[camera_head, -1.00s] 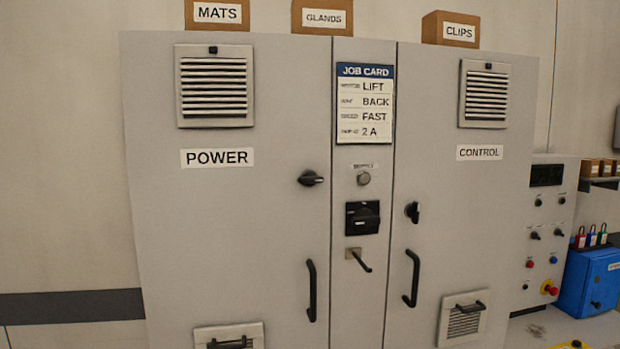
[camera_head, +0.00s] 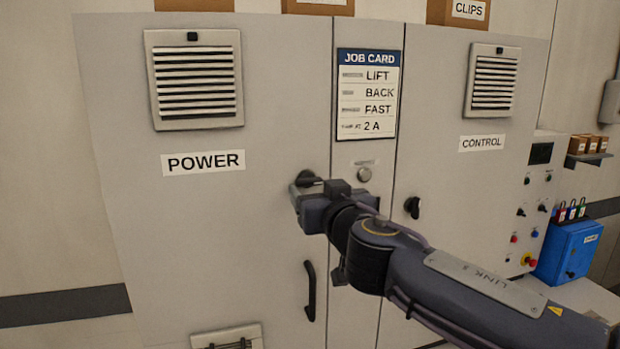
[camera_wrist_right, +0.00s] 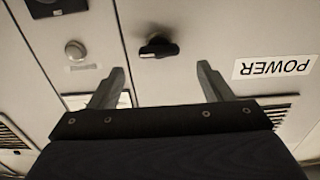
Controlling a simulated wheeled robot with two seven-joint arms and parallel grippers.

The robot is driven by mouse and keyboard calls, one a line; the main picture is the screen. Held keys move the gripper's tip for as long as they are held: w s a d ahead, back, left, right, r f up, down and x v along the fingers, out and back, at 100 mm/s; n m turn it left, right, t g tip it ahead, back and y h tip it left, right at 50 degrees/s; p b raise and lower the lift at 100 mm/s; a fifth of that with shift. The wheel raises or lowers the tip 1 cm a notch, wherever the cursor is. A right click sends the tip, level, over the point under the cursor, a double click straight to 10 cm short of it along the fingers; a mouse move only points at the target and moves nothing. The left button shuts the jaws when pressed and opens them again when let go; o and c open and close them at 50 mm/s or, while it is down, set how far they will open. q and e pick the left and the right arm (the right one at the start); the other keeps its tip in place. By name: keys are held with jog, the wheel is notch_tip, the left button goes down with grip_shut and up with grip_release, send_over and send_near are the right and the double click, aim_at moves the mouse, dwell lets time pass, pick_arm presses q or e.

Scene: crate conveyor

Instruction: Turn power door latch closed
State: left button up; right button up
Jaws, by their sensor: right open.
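The power door latch is a black turn knob (camera_head: 307,178) on the right edge of the grey power door (camera_head: 210,240). In the head view it is partly hidden behind my right gripper (camera_head: 306,189). In the right wrist view the latch (camera_wrist_right: 158,47) lies ahead of the two spread fingers (camera_wrist_right: 160,88), its lever pointing sideways. The fingers are open, empty and apart from the latch. The POWER label (camera_head: 204,162) sits left of the latch. My left gripper is not in view.
A black door handle (camera_head: 310,290) hangs below the latch. The control door latch (camera_head: 412,207) is to the right, behind my arm's far side. A round button (camera_head: 364,174) sits on the middle panel under the job card (camera_head: 367,95). A blue box (camera_head: 568,250) stands far right.

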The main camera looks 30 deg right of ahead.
aim_at(311, 183)
jog(key=p+x, duration=0.1)
jog(key=x, duration=0.4)
jog(key=shift+w+d+f, duration=0.1)
jog(key=shift+w, duration=0.15)
jog(key=c, duration=1)
